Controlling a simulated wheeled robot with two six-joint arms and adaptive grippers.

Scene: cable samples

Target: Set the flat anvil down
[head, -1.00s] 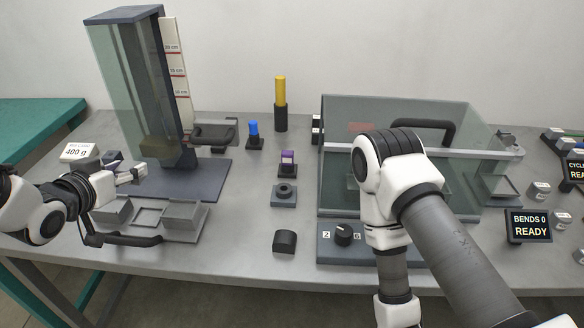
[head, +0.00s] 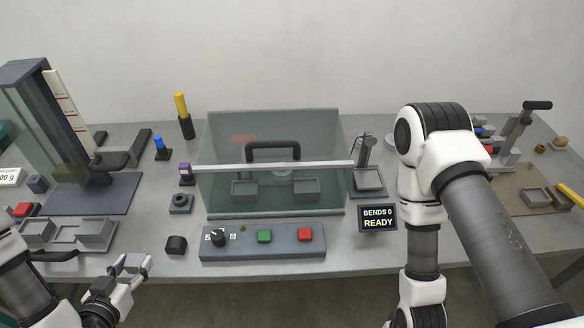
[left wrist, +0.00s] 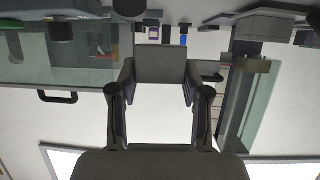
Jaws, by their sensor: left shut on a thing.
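My left gripper (head: 132,266) is in the lower left of the head view, in front of the table's front edge. It is shut on a grey block, which I take to be the flat anvil; in the left wrist view the block (left wrist: 161,64) sits between the two fingers, its broad flat face showing. In the head view the fingers hide most of it. A dark block with a rounded top (head: 176,245) stands on the table to the right of the gripper. My right arm crosses the right side of the head view; its gripper is out of view.
A grey tray (head: 66,236) with compartments lies left of the gripper. A clear-walled enclosure (head: 270,190) stands mid-table behind a control panel (head: 262,243) with a knob and green and red buttons. A small socketed block (head: 181,203) is nearby. Bare table lies around the rounded block.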

